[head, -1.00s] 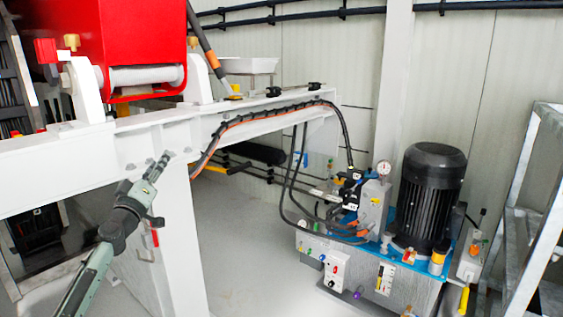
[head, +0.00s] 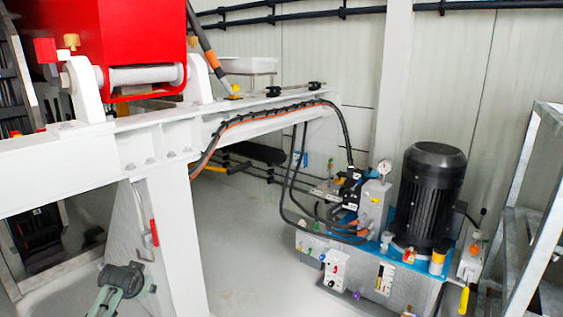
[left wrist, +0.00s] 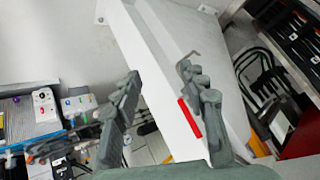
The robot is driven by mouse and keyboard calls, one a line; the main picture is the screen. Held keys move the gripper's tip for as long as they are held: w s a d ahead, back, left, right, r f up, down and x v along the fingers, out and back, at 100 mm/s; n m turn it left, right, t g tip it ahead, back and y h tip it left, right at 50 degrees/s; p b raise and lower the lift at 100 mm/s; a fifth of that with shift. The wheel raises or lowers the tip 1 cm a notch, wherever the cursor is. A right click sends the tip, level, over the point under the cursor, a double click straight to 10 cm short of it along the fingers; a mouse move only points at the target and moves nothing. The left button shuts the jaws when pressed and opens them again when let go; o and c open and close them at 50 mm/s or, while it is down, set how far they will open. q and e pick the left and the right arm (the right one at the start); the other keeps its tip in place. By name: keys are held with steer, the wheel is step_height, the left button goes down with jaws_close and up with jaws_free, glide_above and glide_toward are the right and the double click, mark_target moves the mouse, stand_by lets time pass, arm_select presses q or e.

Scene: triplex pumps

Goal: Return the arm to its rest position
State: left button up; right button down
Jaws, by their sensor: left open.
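My left arm shows at the lower left of the head view as a grey-green link (head: 121,281), in front of the white frame leg. The white frame leg (left wrist: 160,75) runs behind the fingers. A red handle (left wrist: 190,118) on the leg shows beside the right finger; whether they touch cannot be told. My right gripper is in neither view.
The white beam (head: 90,160) carries a red housing (head: 130,40). The leg (head: 175,240) stands under it, with the red handle (head: 154,232). A hydraulic unit with a black motor (head: 430,190) stands at right, near a metal rack (head: 525,200). Grey floor (head: 245,240) between is clear.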

arm_select(q)
steer(key=s+d+f+g+h, duration=0.1)
steer(key=s+d+f+g, duration=0.35)
steer(key=s+f, duration=1.15)
steer(key=s+d+f, duration=0.2)
steer(key=s, duration=0.5)
steer(key=s+d+f, duration=0.2)
steer(key=s, duration=0.6)
steer(key=s+d+f+h, duration=0.1)
steer(key=s+d+f, duration=0.1)
steer(key=s, duration=0.5)
steer(key=shift+s+d+f+m+g, duration=0.15)
steer(key=shift+d+f+m+g, duration=0.2)
steer(key=shift+d+g, duration=0.1)
